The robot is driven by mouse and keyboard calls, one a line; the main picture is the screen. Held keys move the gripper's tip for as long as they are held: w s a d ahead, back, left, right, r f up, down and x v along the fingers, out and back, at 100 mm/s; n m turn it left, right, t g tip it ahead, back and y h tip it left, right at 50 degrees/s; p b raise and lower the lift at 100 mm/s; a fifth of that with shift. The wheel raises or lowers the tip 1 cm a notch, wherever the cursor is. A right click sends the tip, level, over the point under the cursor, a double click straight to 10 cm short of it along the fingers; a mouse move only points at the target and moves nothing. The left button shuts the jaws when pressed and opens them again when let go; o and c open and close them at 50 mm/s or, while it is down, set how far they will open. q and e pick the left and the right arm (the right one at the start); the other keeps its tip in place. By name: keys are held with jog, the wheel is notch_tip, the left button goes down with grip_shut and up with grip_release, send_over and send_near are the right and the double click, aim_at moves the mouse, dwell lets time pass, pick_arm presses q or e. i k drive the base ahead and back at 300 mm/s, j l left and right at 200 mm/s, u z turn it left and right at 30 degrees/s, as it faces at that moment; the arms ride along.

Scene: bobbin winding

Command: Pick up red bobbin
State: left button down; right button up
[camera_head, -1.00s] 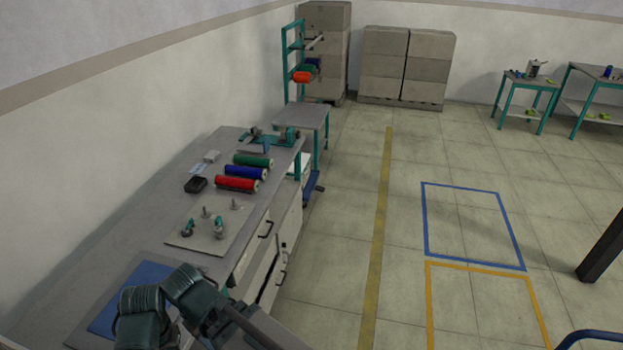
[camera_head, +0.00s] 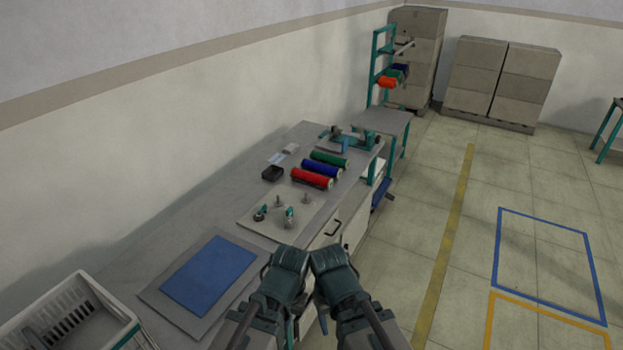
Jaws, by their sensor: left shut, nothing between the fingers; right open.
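The red bobbin (camera_head: 312,178) lies on its side on the grey workbench (camera_head: 215,215), nearest to me in a row of three. The blue bobbin (camera_head: 321,169) and the green bobbin (camera_head: 329,160) lie behind it. My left gripper (camera_head: 288,262) and my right gripper (camera_head: 333,262) are side by side at the bottom middle, well short of the red bobbin. The left one is shut and empty, the right one open; the finger detail is hard to make out. Neither touches a bobbin.
A plate with small metal posts (camera_head: 272,215) lies between my grippers and the bobbins. A black box (camera_head: 273,173) sits left of the red bobbin. A blue mat (camera_head: 209,276) and a white crate (camera_head: 103,291) are nearer, at left.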

aim_at(321, 181)
jog(key=i+l+u, duration=0.1)
jog(key=u, duration=0.6)
jog(key=i+l+u, duration=0.3)
jog(key=l+u, duration=0.15)
jog(key=l, duration=0.2)
jog(key=i+l+u, duration=0.2)
jog(key=l, duration=0.15)
jog(key=i+l, duration=0.15)
jog(key=l, duration=0.3)
jog(key=i+l+u, duration=0.1)
jog(key=l, duration=0.4)
jog(key=i+l, duration=0.1)
jog(key=l, duration=0.35)
jog(key=i+l+u, duration=0.1)
jog(key=l, duration=0.4)
jog(key=i+l, duration=0.15)
jog(key=l, duration=0.35)
jog(key=l+u, duration=0.1)
jog(key=l, duration=0.35)
jog(key=i, duration=0.05)
